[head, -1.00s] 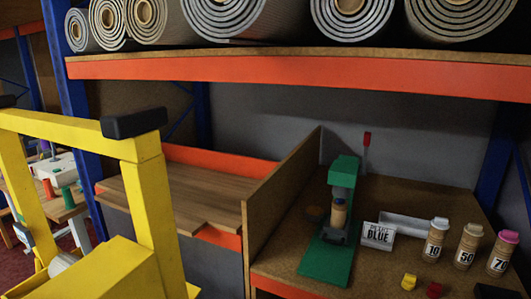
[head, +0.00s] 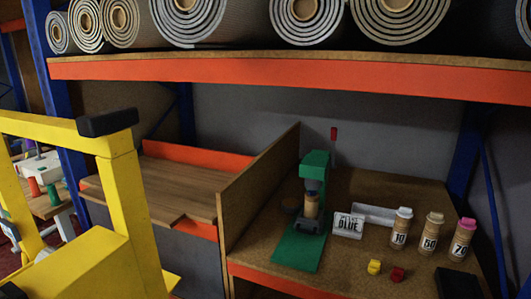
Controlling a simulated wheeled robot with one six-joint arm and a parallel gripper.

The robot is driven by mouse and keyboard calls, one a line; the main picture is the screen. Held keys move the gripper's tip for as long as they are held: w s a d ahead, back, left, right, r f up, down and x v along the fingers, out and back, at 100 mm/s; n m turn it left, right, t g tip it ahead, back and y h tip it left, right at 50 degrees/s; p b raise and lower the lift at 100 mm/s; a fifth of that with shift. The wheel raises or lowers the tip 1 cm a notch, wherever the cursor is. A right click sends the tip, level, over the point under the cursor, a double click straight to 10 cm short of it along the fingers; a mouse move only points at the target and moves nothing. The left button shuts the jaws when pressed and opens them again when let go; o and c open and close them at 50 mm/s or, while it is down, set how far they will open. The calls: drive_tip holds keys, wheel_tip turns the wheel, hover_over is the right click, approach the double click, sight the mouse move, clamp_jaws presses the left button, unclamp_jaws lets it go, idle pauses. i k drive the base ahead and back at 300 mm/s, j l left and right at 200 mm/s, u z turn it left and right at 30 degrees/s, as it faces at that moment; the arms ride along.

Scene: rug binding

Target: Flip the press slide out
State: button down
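The green press (head: 315,165) stands upright on the brown bench at centre right. A tan cylinder (head: 311,205) sits under its head, above dark parts. A flat green plate (head: 298,252) reaches from the press toward the bench's front edge. I cannot tell which part is the slide. A red-tipped upright rod (head: 334,133) shows behind the press. My gripper is not in view.
Several bottles (head: 432,232), a yellow piece (head: 374,267) and a red piece (head: 397,274) are farther right. A divider (head: 257,180) is left; a yellow frame (head: 125,190) fills the left foreground.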

sight(302, 225)
drive_tip(key=i+j+z, duration=0.1)
drive_tip(key=i, duration=0.45)
drive_tip(key=i+j, duration=0.15)
drive_tip(key=i, duration=0.4)
drive_tip(key=l+z, duration=0.05)
